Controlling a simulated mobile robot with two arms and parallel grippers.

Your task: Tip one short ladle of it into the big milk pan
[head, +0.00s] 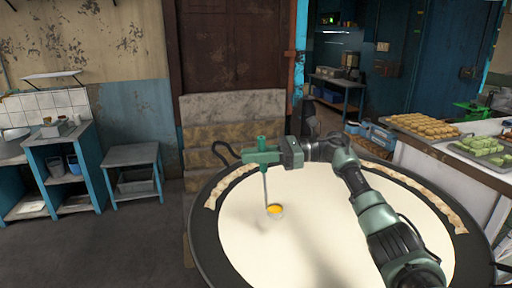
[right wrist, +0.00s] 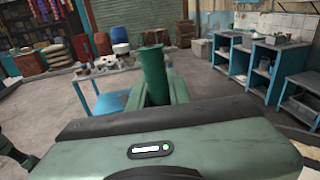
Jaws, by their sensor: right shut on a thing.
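The big milk pan (head: 199,232) is a wide, dark round pan filled with pale cream milk, with crusty strips along its inner edge. My right gripper (head: 263,156) is over the far left part of the pan and is shut on the ladle's handle. The short ladle (head: 265,188) hangs down upright from it. Its small cup (head: 276,213), with yellow-orange contents, shows against the milk; whether it touches the milk cannot be told. In the right wrist view my gripper's green fingers (right wrist: 155,78) show, but the ladle's cup is hidden. My left gripper is not in view.
A counter (head: 455,172) with trays of round brown sweets (head: 424,125) and green sweets (head: 482,146) stands at the right. Stone steps (head: 232,110) rise behind the pan. Blue-framed shelves (head: 60,165) and a low table (head: 132,155) stand at the left, with clear floor before them.

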